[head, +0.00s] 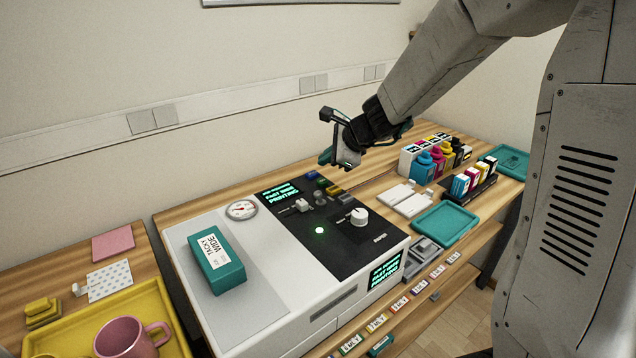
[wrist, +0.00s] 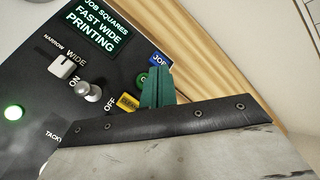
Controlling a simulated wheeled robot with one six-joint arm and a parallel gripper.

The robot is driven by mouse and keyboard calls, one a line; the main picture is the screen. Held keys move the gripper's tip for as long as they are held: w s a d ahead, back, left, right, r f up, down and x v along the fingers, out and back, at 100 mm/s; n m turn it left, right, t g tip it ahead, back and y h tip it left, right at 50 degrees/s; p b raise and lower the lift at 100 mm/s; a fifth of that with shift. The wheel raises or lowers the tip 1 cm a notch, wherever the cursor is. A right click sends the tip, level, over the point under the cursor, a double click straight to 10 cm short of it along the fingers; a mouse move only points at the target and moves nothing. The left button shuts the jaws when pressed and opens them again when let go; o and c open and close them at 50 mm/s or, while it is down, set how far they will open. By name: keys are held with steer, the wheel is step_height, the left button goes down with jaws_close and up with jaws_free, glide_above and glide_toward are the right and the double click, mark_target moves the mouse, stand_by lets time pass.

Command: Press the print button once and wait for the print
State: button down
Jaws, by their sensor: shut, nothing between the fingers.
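The press's black control panel (head: 335,228) carries a row of small buttons at its back edge. A blue button (wrist: 159,60) reads JOB, a green button (wrist: 142,82) shows a partly hidden letter G, and a yellow button (wrist: 128,104) is partly covered. No button label reading print is legible. My gripper (head: 325,157) is shut and empty, raised above the button row in the head view. In the wrist view, its teal fingertips (wrist: 156,86) overlap the green button's right side. The panel's screen (head: 281,194) reads JOB SQUARES, FAST WIDE, PRINTING. A green lamp (head: 319,230) is lit.
A teal box (head: 216,259) lies on the press's white top, left of the panel. A gauge (head: 241,209) and a white knob (head: 359,217) are nearby. Ink bottles (head: 423,168) and a teal tray (head: 446,223) stand right. A pink mug (head: 125,338) sits on the left table.

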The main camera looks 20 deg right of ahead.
steer(key=shift+r, duration=1.1)
steer(key=s+n, duration=0.1)
steer(key=s+a+f+n+g, duration=0.1)
steer(key=s+a+n+g, duration=0.1)
steer(key=shift+s+f+n+y, duration=0.2)
steer(key=shift+f+n+y, duration=0.15)
steer(key=shift+n+y, duration=0.05)
steer(key=s+d+r+n+g+h, duration=0.1)
steer(key=s+n, duration=0.7)
steer(key=s, duration=0.9)
steer(key=s+d+r+n+g+h, duration=0.2)
steer(key=s+n, duration=0.7)
steer(key=s, duration=0.7)
step_height(320, 180, up, 3)
steer(key=shift+s+r+g+h, duration=0.1)
steer(key=shift+s+g+h, duration=0.25)
steer(key=shift+g+h, duration=0.65)
